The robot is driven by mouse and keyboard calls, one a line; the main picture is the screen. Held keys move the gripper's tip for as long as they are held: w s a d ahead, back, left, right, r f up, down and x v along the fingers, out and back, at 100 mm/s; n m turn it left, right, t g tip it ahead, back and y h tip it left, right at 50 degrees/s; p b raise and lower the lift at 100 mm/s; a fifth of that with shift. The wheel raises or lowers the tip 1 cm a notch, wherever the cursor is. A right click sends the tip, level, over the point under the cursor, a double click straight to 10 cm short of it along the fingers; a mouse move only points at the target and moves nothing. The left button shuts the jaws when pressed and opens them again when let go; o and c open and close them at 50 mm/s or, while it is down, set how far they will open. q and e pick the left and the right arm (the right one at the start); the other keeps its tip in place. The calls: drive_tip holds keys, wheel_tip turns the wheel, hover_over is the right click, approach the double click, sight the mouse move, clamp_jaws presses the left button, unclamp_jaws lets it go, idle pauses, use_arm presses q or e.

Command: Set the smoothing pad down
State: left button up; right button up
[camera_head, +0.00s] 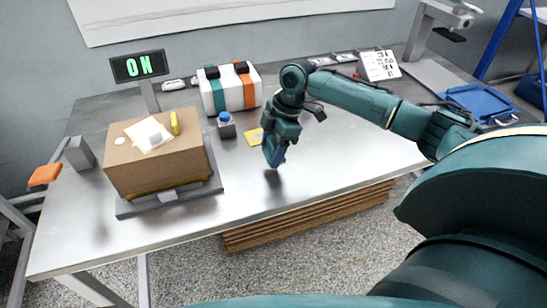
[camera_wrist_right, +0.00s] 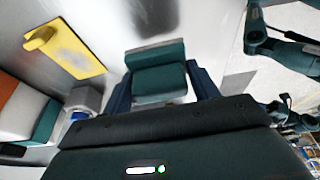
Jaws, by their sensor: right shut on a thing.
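The smoothing pad (camera_wrist_right: 158,78) looks like a teal block with a grey edge, between the two dark blue fingers of my right gripper in the wrist view (camera_wrist_right: 160,90). My right gripper is shut on it. In the head view my right gripper (camera_head: 275,157) points down over the middle of the metal table (camera_head: 300,172), near its front half. A dark shadow lies just under it; I cannot tell if the pad touches the table. The pad is largely hidden by the fingers in the head view. My left gripper is not in view.
A cardboard box (camera_head: 160,168) sits on a grey platform (camera_head: 210,186) at left.

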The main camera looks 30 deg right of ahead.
drive_tip(key=shift+f, duration=1.9)
drive_tip(key=o, duration=0.9)
drive_tip(key=shift+f, duration=0.1)
drive_tip(key=v, duration=1.2)
drive_tip(key=shift+d, duration=0.1)
